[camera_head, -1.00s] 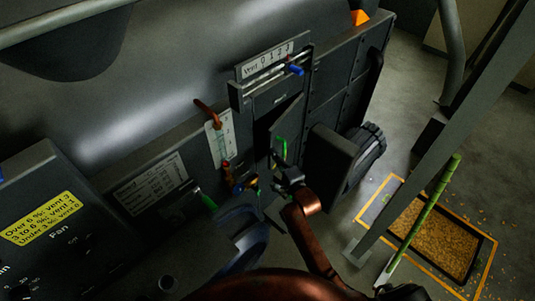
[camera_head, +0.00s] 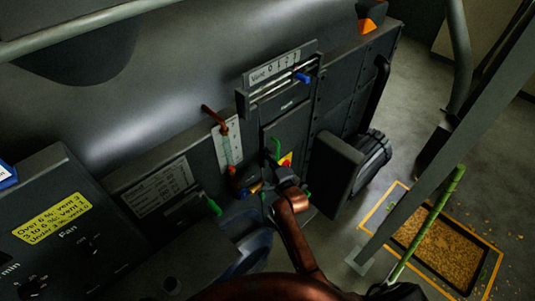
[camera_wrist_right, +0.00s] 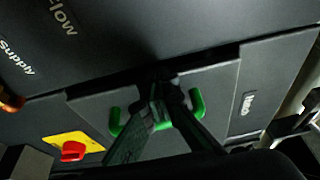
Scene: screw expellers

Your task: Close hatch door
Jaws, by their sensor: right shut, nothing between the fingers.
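The hatch door (camera_head: 292,128) is a dark grey panel low on the machine, below the vent scale. In the head view it looks nearly flush with its frame. The right wrist view shows the door (camera_wrist_right: 215,95) with a "Hatch" label and a dark gap along its upper edge. Its green handle (camera_head: 276,148) also shows in the wrist view (camera_wrist_right: 197,104). My right gripper (camera_head: 282,174) is shut and empty. In the wrist view its fingers (camera_wrist_right: 165,88) lie between the two visible ends of the handle; contact cannot be told. My left gripper is not in view.
A red knob on a yellow plate (camera_wrist_right: 72,150) is beside the door. A vent scale with a blue slider (camera_head: 302,77) is above. A motor-like block (camera_head: 336,172) and a slanted grey post (camera_head: 450,155) stand to the right. A grain-filled floor pit (camera_head: 440,244) is at lower right.

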